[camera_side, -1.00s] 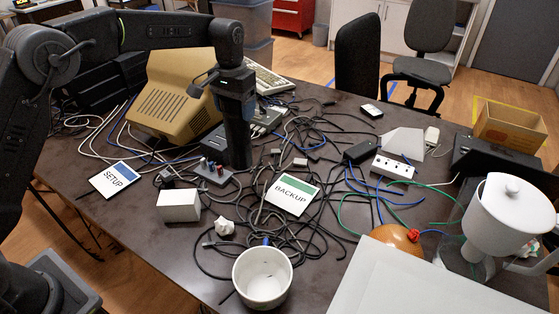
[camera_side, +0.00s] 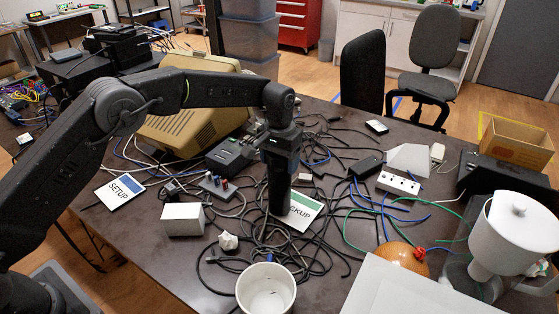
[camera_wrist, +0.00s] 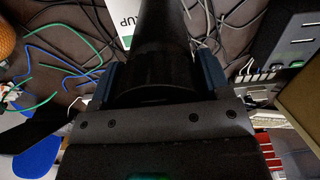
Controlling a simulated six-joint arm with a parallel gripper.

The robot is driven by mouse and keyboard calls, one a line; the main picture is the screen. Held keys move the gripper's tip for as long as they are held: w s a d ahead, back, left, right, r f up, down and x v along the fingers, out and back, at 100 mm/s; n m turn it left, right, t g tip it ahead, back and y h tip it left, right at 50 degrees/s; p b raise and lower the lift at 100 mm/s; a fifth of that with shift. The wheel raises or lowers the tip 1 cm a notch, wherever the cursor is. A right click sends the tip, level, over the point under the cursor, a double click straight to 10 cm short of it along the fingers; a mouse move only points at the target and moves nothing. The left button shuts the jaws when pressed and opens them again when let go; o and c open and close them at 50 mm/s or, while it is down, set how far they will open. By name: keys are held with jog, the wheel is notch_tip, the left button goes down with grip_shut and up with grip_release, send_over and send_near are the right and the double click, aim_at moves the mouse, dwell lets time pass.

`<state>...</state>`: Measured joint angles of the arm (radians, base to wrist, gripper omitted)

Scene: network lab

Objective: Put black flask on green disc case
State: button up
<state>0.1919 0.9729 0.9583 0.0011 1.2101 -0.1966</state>
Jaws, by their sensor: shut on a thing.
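The black flask (camera_side: 279,190) is a tall dark cylinder, upright in my gripper (camera_side: 280,152). My gripper is shut around its upper part and points down. The green disc case is the white square marked BACKUP with a green stripe (camera_side: 305,209), lying on the table among cables. In the side view the flask's lower end covers the case's left part; I cannot tell whether it touches the case. In the wrist view the flask (camera_wrist: 155,65) fills the middle between the blue-grey fingers, and part of the case (camera_wrist: 128,22) shows beyond it.
A blue-striped SETUP case (camera_side: 121,191) lies to the left. A white box (camera_side: 182,219), crumpled paper (camera_side: 228,241) and a white cup (camera_side: 266,288) stand nearer the front. Tangled cables surround the green case. A beige monitor (camera_side: 190,125) stands behind, a power strip (camera_side: 398,183) to the right.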

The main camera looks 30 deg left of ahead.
jog(key=shift+f, duration=0.2)
jog(key=o, duration=1.7)
